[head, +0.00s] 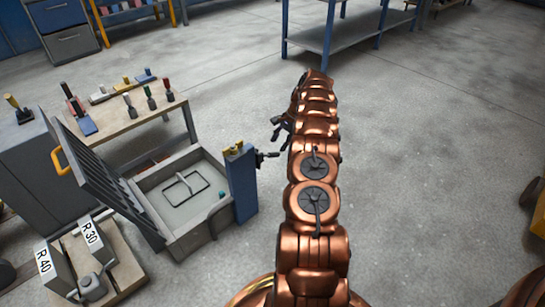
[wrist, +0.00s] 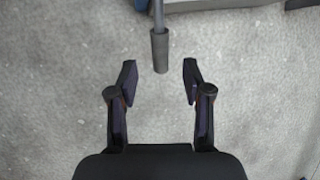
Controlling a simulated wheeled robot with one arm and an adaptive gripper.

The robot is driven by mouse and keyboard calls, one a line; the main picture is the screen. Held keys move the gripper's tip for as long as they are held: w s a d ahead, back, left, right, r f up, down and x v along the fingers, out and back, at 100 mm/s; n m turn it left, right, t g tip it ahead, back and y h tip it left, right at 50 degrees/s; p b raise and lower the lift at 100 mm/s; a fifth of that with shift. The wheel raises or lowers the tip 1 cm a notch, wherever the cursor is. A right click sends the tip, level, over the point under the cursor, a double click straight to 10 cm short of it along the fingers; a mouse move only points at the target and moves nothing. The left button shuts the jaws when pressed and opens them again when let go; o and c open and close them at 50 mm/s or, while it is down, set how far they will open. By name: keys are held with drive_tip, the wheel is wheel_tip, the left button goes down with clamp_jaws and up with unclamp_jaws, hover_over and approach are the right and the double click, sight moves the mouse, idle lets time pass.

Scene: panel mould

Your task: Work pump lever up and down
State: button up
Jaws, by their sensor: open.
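The pump lever (wrist: 159,48) comes in from the top of the wrist view as a grey rod with a dark cylindrical grip at its end. My gripper (wrist: 160,72) is open, with one finger on each side of the lever's end and a gap on both sides. The grip's tip reaches about level with the fingertips. In the head view, a short dark lever (head: 268,155) sticks out to the right from the blue pump post (head: 241,186). My gripper (head: 277,128) shows there partly, behind my copper arm, just beyond the lever.
A grey mould tray (head: 160,190) with a raised hinged panel (head: 100,178) stands left of the post. Blocks marked R 40 and R 30 (head: 92,233) sit at the lower left. A bench (head: 125,120) holds several coloured-handled tools.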

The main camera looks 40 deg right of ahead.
sight(273, 153)
drive_tip(key=b+x, duration=0.2)
drive_tip(key=x, duration=0.5)
drive_tip(key=shift+f, duration=0.15)
drive_tip(key=shift+a, duration=0.1)
clamp_jaws()
idle(0.4)
